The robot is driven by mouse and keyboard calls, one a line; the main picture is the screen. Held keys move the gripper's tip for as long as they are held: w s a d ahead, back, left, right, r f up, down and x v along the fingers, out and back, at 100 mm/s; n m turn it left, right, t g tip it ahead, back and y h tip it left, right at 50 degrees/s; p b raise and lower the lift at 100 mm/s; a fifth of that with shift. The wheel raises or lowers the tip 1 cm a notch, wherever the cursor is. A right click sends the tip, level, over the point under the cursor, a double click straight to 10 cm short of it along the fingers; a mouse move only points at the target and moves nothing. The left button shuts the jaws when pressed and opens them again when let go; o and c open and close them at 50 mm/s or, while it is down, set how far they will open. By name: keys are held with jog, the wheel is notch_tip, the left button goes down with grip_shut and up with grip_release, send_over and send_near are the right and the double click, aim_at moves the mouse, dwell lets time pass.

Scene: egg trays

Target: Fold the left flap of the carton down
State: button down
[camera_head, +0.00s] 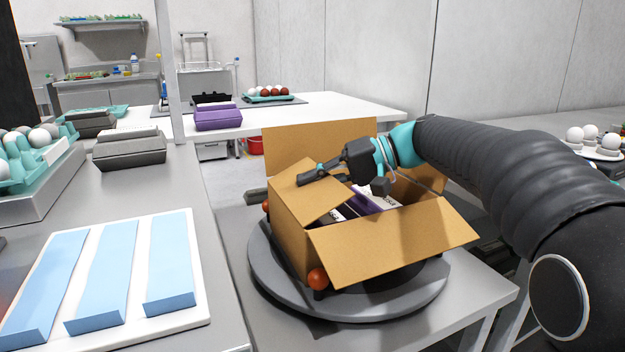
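An open brown cardboard carton (290,228) stands on a round grey turntable in the middle of the view. Its left flap (308,195) lies inward over the left part of the opening, tilted slightly. The front flap (395,243) leans outward and the back flap (315,148) stands up. Dark and purple egg boxes (368,200) show inside the carton.
On the left counter are a white board with blue strips (130,275), a grey egg box (130,148) and a teal egg tray. A purple egg box (217,117) is on the back table.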

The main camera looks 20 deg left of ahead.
jog(key=c, duration=1.4)
grip_release()
jog(key=shift+a, duration=0.1)
jog(key=shift+o, duration=0.2)
jog(key=shift+r, duration=0.55)
notch_tip(320, 180, up, 9)
jog(key=shift+f, duration=0.1)
